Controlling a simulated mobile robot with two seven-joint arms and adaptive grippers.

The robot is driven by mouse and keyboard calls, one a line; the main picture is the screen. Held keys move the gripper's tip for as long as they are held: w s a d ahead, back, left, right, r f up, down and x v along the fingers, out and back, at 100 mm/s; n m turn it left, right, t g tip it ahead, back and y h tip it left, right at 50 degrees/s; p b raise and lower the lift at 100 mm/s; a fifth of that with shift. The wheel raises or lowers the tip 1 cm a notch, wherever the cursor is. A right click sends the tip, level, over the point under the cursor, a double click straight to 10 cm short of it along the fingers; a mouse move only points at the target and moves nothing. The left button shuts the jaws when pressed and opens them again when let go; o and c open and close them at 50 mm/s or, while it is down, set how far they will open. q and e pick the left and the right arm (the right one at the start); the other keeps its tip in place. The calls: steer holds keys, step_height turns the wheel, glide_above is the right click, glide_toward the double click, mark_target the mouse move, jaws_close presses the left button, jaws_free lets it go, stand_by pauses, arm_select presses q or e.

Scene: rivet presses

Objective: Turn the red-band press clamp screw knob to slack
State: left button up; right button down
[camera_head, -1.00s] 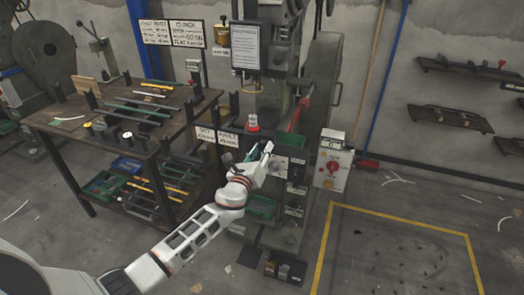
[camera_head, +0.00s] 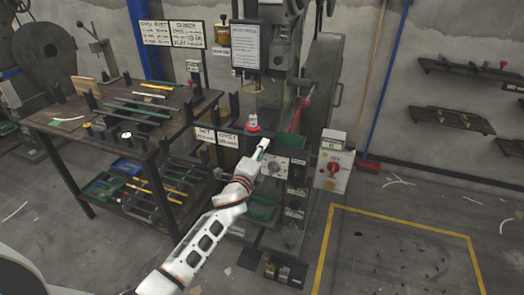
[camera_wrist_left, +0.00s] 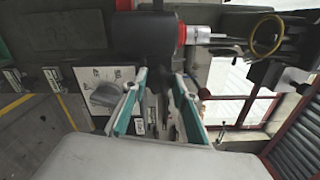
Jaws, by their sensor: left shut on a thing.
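The press stands in the middle of the head view, with a red band (camera_head: 253,129) around its lower tool holder. In the left wrist view the red band (camera_wrist_left: 181,35) sits between a dark holder block (camera_wrist_left: 145,35) and a silver cylinder. My left gripper (camera_head: 263,146) is at the front of this holder, just below the band. In the left wrist view its two teal-padded fingers (camera_wrist_left: 160,78) reach to the dark block and are shut on a small dark part between them, which seems to be the clamp screw knob. The fingers mostly hide it. My right gripper is not in view.
A panel with a grey dial (camera_head: 274,169) is close beside the gripper; the dial (camera_wrist_left: 104,95) also shows in the left wrist view. A switch box with a red knob (camera_head: 333,168) stands right. A workbench (camera_head: 60,124) with rods is left. Yellow-marked floor (camera_head: 400,220) lies right.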

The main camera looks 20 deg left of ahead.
arm_select(q)
steer(key=n+p, duration=0.8)
steer(key=n, duration=1.3)
steer(key=shift+p, duration=0.3)
steer(key=shift+n, duration=0.3)
steer(key=o, duration=1.1)
steer(key=shift+s, duration=0.15)
